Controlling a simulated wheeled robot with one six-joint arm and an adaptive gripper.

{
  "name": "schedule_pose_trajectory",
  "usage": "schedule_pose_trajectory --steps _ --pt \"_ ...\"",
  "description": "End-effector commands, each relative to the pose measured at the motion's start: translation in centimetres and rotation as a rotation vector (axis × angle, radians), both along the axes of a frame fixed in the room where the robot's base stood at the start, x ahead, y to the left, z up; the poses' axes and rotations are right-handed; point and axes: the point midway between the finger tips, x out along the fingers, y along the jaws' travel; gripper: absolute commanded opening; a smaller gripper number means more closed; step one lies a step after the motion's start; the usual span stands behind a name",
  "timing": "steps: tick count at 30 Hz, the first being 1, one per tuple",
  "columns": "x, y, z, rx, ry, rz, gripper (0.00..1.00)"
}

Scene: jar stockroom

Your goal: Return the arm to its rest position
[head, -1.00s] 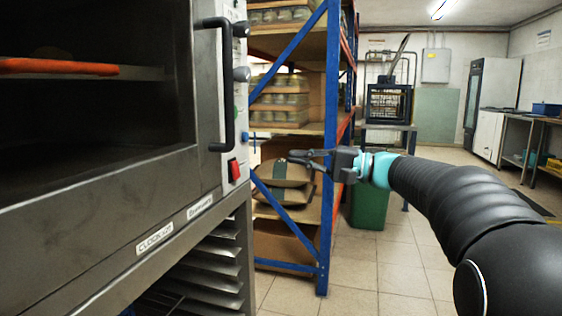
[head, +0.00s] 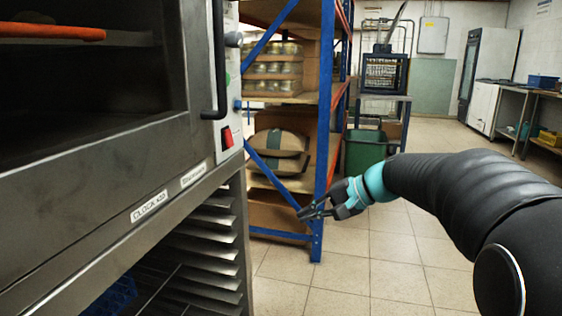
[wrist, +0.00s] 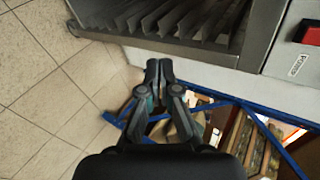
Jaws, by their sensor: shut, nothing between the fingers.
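My gripper (head: 301,214) is in the head view at the end of my arm, right of the oven and in front of the lower part of the blue shelf rack. Its dark fingers point left and are closed with nothing held. In the wrist view my gripper (wrist: 159,68) shows with its fingertips together, near the slatted rack under the oven. My arm comes in from the right side of the head view.
A steel oven (head: 95,170) with a black handle fills the left, a slatted rack (head: 212,240) below it. A blue shelf rack (head: 326,100) holds jars and sacks. A green bin (head: 364,152) stands behind. Tiled floor (head: 400,262) is clear around my arm.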

Motion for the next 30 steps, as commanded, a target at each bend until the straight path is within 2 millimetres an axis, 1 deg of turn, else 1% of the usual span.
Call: schedule_pose_trajectory --steps 1,2,3,7,12,18,21,24,27,30 --pt "-2.0 -0.5 -1.4 -0.083 0.014 0.003 0.00" --pt "-3.2 -0.9 -2.3 -0.138 0.022 0.007 0.00" --pt "-4.9 -1.5 -3.5 -0.210 0.028 0.014 0.00" --pt "-10.3 -3.7 -6.4 -0.440 0.025 0.045 0.00" --pt "-16.5 -6.6 -8.6 -0.694 -0.018 0.101 0.00" --pt "-22.4 -9.1 -9.8 -0.925 -0.102 0.167 0.00" --pt "-24.9 -9.9 -10.0 -1.005 -0.149 0.197 0.00" --pt "-26.8 -10.0 -9.8 -1.045 -0.190 0.209 0.00" --pt "-27.8 -9.6 -9.2 -1.049 -0.232 0.203 0.00" --pt "-28.1 -9.5 -8.2 -1.053 -0.271 0.193 0.00"
